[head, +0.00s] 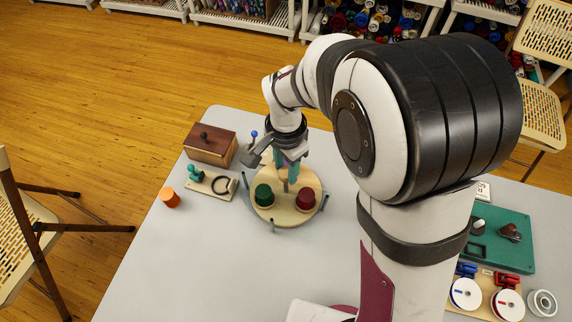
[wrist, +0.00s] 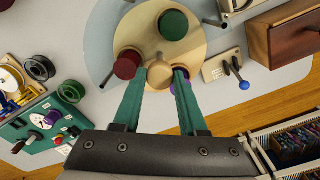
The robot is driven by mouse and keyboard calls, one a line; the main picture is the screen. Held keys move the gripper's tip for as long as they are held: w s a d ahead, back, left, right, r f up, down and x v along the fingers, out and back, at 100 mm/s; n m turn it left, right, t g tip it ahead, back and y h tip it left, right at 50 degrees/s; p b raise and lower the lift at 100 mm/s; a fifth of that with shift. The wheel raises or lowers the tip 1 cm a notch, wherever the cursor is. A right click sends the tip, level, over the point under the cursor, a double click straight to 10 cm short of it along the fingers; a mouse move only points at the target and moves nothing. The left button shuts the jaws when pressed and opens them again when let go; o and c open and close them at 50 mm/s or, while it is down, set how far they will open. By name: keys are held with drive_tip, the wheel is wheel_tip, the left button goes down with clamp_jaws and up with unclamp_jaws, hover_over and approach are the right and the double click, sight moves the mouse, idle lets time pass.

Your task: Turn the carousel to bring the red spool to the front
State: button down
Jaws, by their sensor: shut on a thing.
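The carousel is a round light-wood disc (head: 285,217) on a grey base. The red spool (head: 305,199) stands on its right side in the head view; in the wrist view the red spool (wrist: 127,65) is left of the hub. The green spool (head: 264,195) stands on the disc's left side, and at the top of the wrist view (wrist: 173,25). A purple spool (wrist: 182,84) is partly hidden behind a finger. My gripper (wrist: 160,76) points down over the disc's middle, its teal fingers either side of the round wooden centre knob (wrist: 159,73), shut on it.
Several short grey posts (head: 326,199) surround the disc. A wooden box (head: 209,146), a blue-knobbed lever (head: 253,135), a latch board (head: 210,185) and an orange cylinder (head: 169,197) are to the left. A green panel (head: 513,253) and white spools (head: 466,293) are right. The front-left table is clear.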

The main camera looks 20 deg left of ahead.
drive_tip(key=shift+n, duration=10.7)
drive_tip(key=shift+c, duration=2.2)
unclamp_jaws()
drive_tip(key=shift+r, duration=0.1)
